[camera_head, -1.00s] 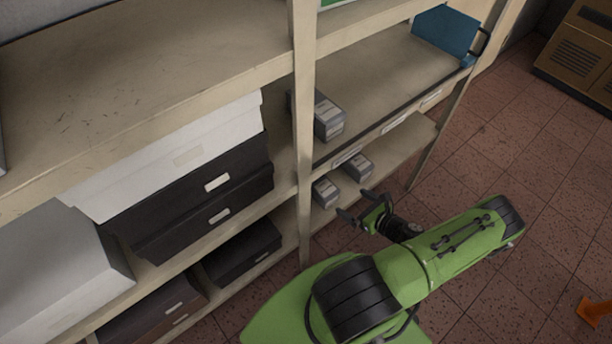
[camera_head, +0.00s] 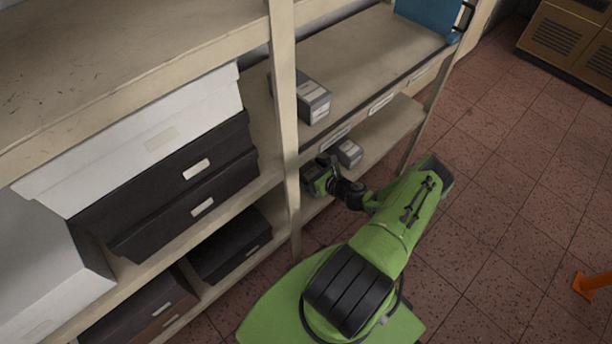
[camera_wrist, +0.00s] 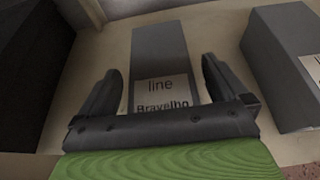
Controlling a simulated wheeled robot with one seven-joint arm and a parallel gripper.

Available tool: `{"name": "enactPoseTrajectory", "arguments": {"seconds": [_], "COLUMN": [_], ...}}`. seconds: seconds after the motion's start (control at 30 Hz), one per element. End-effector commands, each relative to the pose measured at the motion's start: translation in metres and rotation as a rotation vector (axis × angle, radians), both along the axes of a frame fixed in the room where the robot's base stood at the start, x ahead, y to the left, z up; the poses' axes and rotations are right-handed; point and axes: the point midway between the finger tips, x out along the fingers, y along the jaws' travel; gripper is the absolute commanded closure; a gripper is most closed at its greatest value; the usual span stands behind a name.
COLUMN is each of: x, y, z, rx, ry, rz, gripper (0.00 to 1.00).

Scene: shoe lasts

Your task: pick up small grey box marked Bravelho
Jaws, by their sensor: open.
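The small grey box marked Bravelho (camera_wrist: 160,58) lies on a shelf in the wrist view, its white label "line Bravelho" facing me. My gripper (camera_wrist: 158,80) is open, with one dark finger on each side of the box's near end. The lower edge of the label is partly hidden by the gripper body. In the head view my gripper (camera_head: 316,172) reaches into the lower shelf beside the upright post and hides most of this box.
Another grey box (camera_wrist: 283,65) stands close on the right; it also shows in the head view (camera_head: 349,152). A similar box (camera_head: 313,98) sits on the shelf above. The post (camera_head: 285,130) and dark boxes (camera_head: 231,245) are on the left.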

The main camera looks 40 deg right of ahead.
Motion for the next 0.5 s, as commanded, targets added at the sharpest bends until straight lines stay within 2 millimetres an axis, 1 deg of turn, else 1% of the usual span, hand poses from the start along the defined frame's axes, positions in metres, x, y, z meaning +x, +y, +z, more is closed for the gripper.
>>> {"name": "enactPoseTrajectory", "arguments": {"seconds": [0.13, 0.17, 0.5], "x": [-0.0001, -0.0002, -0.0004], "y": [-0.0003, -0.0003, -0.0003], "z": [0.001, 0.0012, 0.0013], "rx": [0.0, 0.0, 0.0], "ry": [0.0, 0.0, 0.0], "rz": [-0.001, 0.0, 0.0], "gripper": [0.0, 0.03, 0.55]}}
